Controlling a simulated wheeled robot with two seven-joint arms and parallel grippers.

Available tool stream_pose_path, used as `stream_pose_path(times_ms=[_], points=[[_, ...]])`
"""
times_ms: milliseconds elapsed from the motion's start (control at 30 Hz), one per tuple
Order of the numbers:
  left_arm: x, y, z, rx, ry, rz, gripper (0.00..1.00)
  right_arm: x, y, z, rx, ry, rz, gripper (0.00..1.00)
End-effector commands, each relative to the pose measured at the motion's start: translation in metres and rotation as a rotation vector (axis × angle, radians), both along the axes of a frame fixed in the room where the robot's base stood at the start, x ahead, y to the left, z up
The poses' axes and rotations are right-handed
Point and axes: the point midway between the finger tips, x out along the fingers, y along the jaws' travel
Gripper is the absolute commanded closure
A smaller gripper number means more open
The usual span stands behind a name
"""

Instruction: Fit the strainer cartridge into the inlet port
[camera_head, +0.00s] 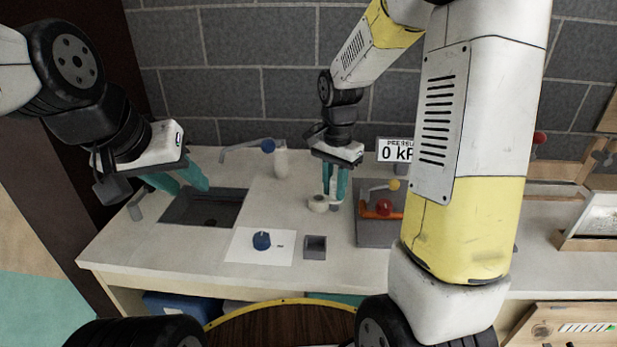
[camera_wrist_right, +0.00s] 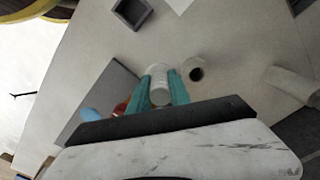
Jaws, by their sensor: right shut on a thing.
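My right gripper (camera_head: 335,184) is shut on a white ribbed cylinder, the strainer cartridge (camera_wrist_right: 160,84), which stands between the teal fingertips in the right wrist view. In the head view the cartridge is mostly hidden by the fingers. A short pale round collar with a dark opening, apparently the inlet port (camera_wrist_right: 193,70), is just beside the cartridge; it also shows in the head view (camera_head: 317,204). The cartridge is beside the opening, not in it. My left gripper (camera_head: 182,181) is open and empty by the sink.
The sink (camera_head: 205,206) is at the left of the counter. A blue knob (camera_head: 262,240) is on a white sheet, with a small grey box (camera_head: 315,247) beside it. A grey panel (camera_head: 372,233) with an orange-red valve (camera_head: 383,208) is right of the port. A gauge sign (camera_head: 396,151) stands behind.

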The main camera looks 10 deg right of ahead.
Motion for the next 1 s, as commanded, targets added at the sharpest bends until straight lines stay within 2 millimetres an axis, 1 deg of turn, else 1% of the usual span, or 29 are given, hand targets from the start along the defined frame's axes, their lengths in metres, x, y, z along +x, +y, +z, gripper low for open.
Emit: stream_pose_path(times_ms=[33, 100, 200, 333, 433, 500, 733, 1000], points=[[0.0, 0.0, 0.0, 0.0, 0.0, 0.0, 0.64, 0.014, 0.005, -0.002, 0.0, 0.001, 0.002, 1.0], [0.0, 0.0, 0.0, 0.0, 0.0, 0.0, 0.64, 0.031, 0.012, -0.004, 0.001, 0.001, 0.002, 1.0], [0.0, 0.0, 0.0, 0.0, 0.0, 0.0, 0.64, 0.052, 0.02, -0.006, 0.001, 0.001, 0.001, 1.0], [0.0, 0.0, 0.0, 0.0, 0.0, 0.0, 0.64, 0.068, 0.026, -0.007, -0.001, 0.001, 0.001, 1.0], [0.0, 0.0, 0.0, 0.0, 0.0, 0.0, 0.64, 0.073, 0.028, -0.008, -0.001, 0.001, 0.001, 1.0], [0.0, 0.0, 0.0, 0.0, 0.0, 0.0, 0.64, 0.074, 0.028, -0.012, -0.001, 0.002, 0.001, 1.0], [0.0, 0.0, 0.0, 0.0, 0.0, 0.0, 0.64, 0.073, 0.028, -0.041, 0.0, 0.003, 0.001, 1.0], [0.0, 0.0, 0.0, 0.0, 0.0, 0.0, 0.64, 0.073, 0.028, -0.043, 0.0, 0.0, 0.001, 1.0]])
